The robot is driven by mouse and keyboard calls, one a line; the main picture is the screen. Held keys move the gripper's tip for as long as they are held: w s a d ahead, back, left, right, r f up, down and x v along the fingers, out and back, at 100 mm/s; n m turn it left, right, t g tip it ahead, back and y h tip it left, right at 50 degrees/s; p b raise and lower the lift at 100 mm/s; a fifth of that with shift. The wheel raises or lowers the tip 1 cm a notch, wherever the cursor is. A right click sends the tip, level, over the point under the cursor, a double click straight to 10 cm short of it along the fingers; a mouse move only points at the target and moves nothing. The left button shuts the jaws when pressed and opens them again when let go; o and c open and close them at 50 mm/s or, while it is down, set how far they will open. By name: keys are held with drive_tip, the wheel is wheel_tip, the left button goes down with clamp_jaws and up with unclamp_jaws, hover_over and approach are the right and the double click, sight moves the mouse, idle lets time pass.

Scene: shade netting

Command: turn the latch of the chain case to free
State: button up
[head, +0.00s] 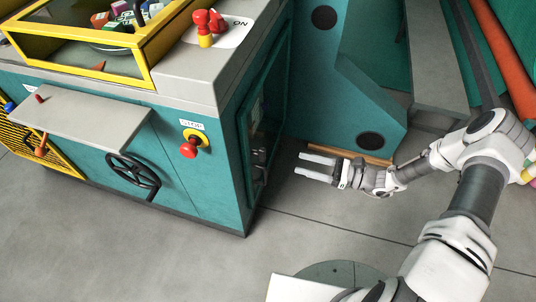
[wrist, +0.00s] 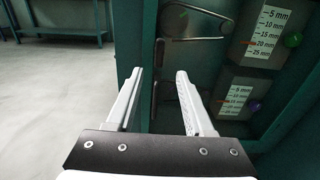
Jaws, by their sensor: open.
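The teal machine (head: 225,165) has a framed side recess (head: 262,120) on its right face, seen at a slant in the head view. In the wrist view the recess shows a chain or belt loop (wrist: 200,38) at the top. A thin dark upright bar (wrist: 158,60) stands at the loop's left end, beyond my fingertips; I cannot tell whether it is the latch. My gripper (head: 299,163) is open and empty, to the right of the recess in the head view. In the wrist view my gripper (wrist: 160,72) has its fingers apart, pointing toward the recess, with nothing between them.
A black handwheel (head: 133,174) juts from the front. Grey floor is open.

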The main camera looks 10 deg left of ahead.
sight(265, 154)
drive_tip(key=a, duration=0.4)
drive_tip(key=a+b, duration=0.1)
drive_tip(key=a, duration=0.3)
drive_tip(key=w+a, duration=0.1)
drive_tip(key=a, duration=0.3)
clamp_jaws()
